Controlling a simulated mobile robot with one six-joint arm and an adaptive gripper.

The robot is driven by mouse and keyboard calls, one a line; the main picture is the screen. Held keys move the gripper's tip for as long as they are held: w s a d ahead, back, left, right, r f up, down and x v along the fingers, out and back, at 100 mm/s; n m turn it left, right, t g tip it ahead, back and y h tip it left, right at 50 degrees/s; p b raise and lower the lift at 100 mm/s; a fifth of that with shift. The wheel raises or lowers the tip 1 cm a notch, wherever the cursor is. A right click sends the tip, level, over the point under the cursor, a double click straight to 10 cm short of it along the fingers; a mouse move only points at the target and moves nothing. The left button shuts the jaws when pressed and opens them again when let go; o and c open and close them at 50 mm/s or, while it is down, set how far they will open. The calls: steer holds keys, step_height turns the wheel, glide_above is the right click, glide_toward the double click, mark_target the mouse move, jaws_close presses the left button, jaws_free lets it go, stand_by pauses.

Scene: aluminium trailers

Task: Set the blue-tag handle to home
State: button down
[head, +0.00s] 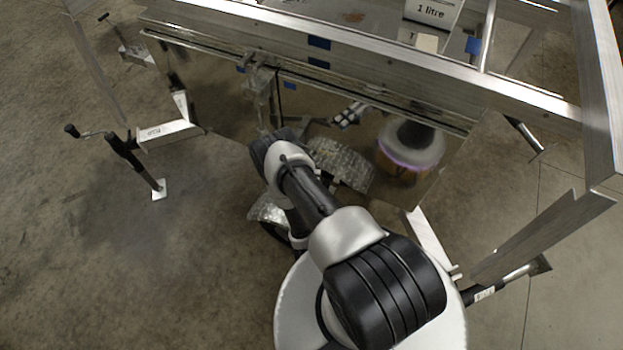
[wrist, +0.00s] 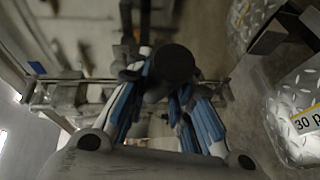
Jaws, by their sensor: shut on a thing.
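In the wrist view my gripper (wrist: 160,86) has its two blue-padded fingers closed in on a dark handle with a round black end (wrist: 172,63). The fingers hide part of the handle, and I see no blue tag on it there. In the head view my wrist covers the fingers and the handle, in front of the trailer's side.
The aluminium trailer (head: 390,76) spans the top, with a "1 litre" container (head: 431,12) on it. Its shiny side panel mirrors the floor and my body. A crank stand (head: 125,150) stands at left. Chequer plate (wrist: 298,110) lies right in the wrist view. Floor at lower left is clear.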

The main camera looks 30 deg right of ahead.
steer(key=shift+w, duration=0.1)
steer(key=c, duration=1.4)
jaws_free()
